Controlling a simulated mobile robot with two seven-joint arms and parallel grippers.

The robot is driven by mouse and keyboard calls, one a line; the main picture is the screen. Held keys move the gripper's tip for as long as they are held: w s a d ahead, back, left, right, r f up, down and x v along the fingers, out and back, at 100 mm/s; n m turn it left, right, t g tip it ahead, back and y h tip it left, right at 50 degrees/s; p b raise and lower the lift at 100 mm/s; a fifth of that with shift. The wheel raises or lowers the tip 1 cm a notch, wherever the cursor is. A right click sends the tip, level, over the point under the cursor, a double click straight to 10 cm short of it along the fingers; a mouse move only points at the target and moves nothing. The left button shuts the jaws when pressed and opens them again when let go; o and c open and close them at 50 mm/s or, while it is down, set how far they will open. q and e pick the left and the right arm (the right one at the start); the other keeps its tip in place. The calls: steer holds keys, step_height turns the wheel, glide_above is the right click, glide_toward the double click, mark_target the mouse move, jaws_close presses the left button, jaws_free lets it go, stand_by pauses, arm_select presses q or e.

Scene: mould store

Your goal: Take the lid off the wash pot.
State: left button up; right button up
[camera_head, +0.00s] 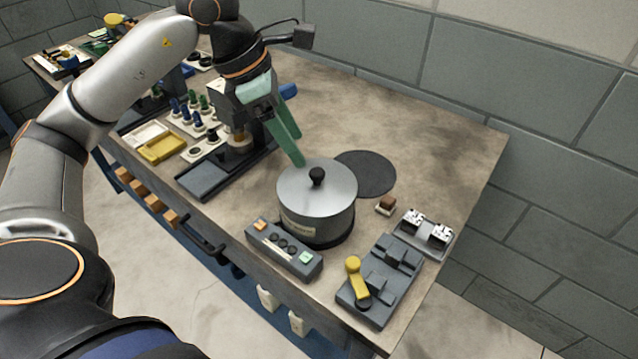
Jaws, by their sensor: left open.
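The wash pot (325,223) is a grey metal pot with a pale label on its front, upright on a dark round base on the bench. Its flat grey lid (338,183) lies on top, with a round black knob (317,176) in the middle. My left gripper (298,149) has two green fingers and is open and empty. It is tilted, behind and left of the knob, with its tips near the lid's far edge. I cannot tell whether a tip touches the lid. My right gripper is out of view.
A dark round mat (370,174) lies bare behind and right of the pot. A button box (284,248) stands in front of the pot. A grey fixture with a yellow lever (355,278) and a small brown-topped block (386,205) are to the right. Bottle racks (190,120) stand left.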

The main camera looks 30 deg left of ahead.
mark_target(317, 171)
arm_select(q)
steer(key=x, duration=0.7)
steer(key=shift+w+f, duration=0.2)
steer(key=shift+w, duration=0.2)
steer(key=shift+c, duration=0.2)
jaws_close()
